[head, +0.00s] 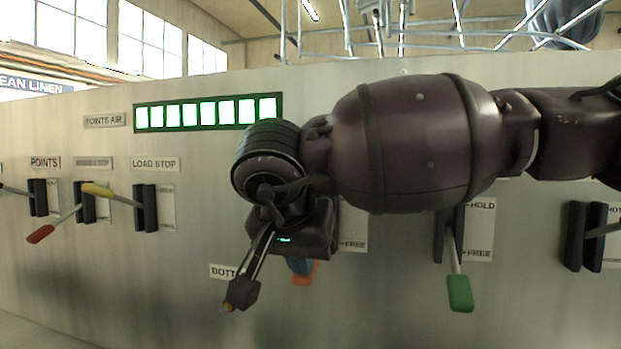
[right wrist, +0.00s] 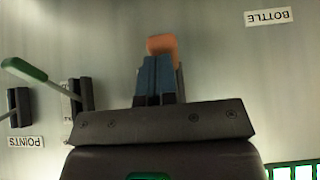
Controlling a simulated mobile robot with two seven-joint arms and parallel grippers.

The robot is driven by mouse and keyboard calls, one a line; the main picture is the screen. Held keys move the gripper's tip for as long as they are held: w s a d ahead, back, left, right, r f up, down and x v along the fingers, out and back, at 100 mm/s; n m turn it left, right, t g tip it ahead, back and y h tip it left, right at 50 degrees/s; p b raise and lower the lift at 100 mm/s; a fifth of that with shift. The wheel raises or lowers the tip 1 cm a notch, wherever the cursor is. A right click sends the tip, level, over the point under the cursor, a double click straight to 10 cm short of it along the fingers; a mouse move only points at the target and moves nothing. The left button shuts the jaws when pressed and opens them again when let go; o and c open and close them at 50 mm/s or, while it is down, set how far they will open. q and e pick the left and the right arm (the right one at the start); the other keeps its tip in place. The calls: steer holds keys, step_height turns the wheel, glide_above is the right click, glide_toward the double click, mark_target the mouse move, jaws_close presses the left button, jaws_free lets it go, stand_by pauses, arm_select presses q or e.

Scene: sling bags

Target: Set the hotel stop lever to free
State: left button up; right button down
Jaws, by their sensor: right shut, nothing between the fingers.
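My right gripper (head: 305,274) is shut and empty, pointing down in front of the panel. No label clearly reads hotel stop. A green-handled lever (head: 459,291) points down beside a plate marked HOLD above and FREE below; its name is hidden behind my arm. A green-handled lever (right wrist: 25,70) also shows in the upside-down wrist view. At the right edge, another lever (head: 600,231) is cut off, beside a plate starting "HOT". My left gripper is not in view.
At left are a red-handled lever (head: 40,234), a yellow-handled lever (head: 98,190) and the LOAD STOP label (head: 155,163). A BOTTLE label (right wrist: 268,17) shows in the wrist view. My right arm covers the middle of the panel. Lit green-white indicators (head: 207,112) sit above.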

steer(key=shift+w+f, duration=0.1)
steer(key=shift+f, duration=0.65)
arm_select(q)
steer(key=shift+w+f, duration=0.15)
arm_select(e)
steer(key=shift+f, duration=0.15)
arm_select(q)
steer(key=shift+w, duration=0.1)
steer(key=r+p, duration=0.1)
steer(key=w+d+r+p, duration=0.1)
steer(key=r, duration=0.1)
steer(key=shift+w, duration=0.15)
arm_select(e)
steer(key=s+f+v, duration=0.1)
steer(key=s+v, duration=0.1)
steer(key=v, duration=1.1)
steer(key=shift+s+a, duration=0.2)
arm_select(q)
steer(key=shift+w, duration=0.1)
arm_select(e)
steer(key=shift+f, duration=0.15)
